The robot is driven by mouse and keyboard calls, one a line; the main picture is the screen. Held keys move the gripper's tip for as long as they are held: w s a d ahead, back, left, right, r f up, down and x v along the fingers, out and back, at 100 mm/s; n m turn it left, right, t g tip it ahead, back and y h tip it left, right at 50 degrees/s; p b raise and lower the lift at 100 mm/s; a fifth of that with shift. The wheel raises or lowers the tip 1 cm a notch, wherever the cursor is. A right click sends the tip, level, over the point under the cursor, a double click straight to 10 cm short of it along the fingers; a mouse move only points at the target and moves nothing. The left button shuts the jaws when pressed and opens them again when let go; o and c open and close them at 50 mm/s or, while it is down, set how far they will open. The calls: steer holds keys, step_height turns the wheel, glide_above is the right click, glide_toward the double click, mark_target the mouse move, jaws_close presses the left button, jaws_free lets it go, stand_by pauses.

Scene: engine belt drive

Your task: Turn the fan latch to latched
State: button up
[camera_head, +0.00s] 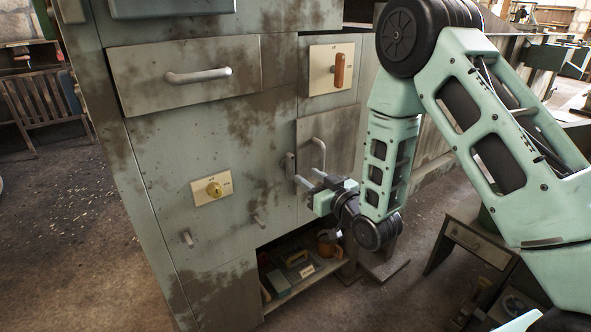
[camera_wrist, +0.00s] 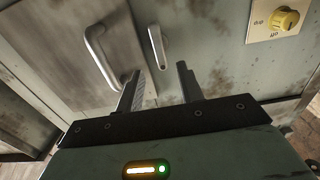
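A small grey latch lever (camera_head: 290,166) is on the cabinet front, at the left edge of a door with a bar handle (camera_head: 318,152). It looks roughly upright; no label shows that it is the fan latch. In the wrist view the lever (camera_wrist: 157,47) is beyond the fingertips, between their lines, and the door handle (camera_wrist: 101,56) is to its left. My gripper (camera_head: 310,180) is in front of the lower part of the door, pointing at the cabinet. In the wrist view my gripper (camera_wrist: 158,78) is open, with nothing between its fingers.
A yellow knob (camera_head: 214,189) on a pale plate is left of the latch. A wooden-handled switch (camera_head: 339,69) is above the door, and a drawer handle (camera_head: 198,76) is at upper left. Small grey levers (camera_head: 187,239) (camera_head: 259,220) stick out lower down. An open shelf (camera_head: 306,283) holds several items.

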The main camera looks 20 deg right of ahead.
mark_target(293, 166)
steer(key=x, duration=0.6)
steer(key=shift+w+a, duration=0.1)
steer(key=shift+w, duration=0.3)
jaws_close()
